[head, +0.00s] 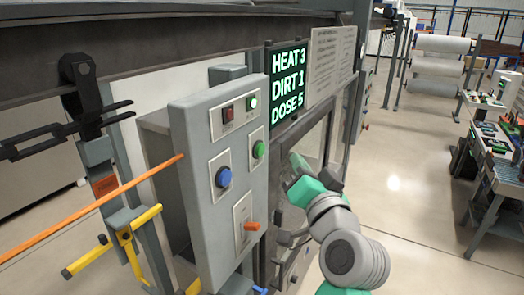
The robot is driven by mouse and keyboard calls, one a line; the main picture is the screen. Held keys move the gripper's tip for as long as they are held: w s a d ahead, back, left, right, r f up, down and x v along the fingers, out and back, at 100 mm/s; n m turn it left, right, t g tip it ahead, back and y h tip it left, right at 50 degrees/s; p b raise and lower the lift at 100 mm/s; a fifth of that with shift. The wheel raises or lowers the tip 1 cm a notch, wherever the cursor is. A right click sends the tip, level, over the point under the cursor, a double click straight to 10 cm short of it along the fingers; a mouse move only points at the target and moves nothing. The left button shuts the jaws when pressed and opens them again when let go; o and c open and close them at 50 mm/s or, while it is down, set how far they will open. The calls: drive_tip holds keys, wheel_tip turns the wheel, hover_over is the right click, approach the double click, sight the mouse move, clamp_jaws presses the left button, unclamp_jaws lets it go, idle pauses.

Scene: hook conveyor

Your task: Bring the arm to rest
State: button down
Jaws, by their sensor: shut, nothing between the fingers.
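My arm (340,255), grey and teal, rises from the bottom edge right of centre in the head view. Its teal far end, with my gripper (303,188), is in front of the glazed door (306,150) beside the control box. The fingers are small and hard to make out, and I see nothing held in them. The arm is bent, and its end is to the right of the control box (185,130), apart from it in the picture.
A lit display (288,82) reads HEAT 3, DIRT 1, DOSE 5. A dark chain hook (82,85) and yellow bars stand left. The floor (425,195) at right is clear, before a bench.

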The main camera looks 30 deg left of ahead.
idle(0.3)
drive_tip(key=s+d+r+t+h+p, duration=0.4)
drive_tip(key=s+d+r+t+h, duration=0.1)
drive_tip(key=s+d+r, duration=0.4)
drive_tip(key=s+d+r+m+t+h+p, duration=0.1)
drive_tip(key=s+d+r+t+h+p, duration=0.3)
drive_tip(key=s+d+r+h, duration=0.4)
drive_tip(key=s+r+t, duration=0.1)
drive_tip(key=s+r, duration=0.3)
drive_tip(key=s, duration=0.3)
drive_tip(key=shift+s+d+r+t, duration=0.3)
drive_tip(key=shift+s+d+r, duration=0.05)
drive_tip(key=shift+s+r, duration=0.05)
idle(1.4)
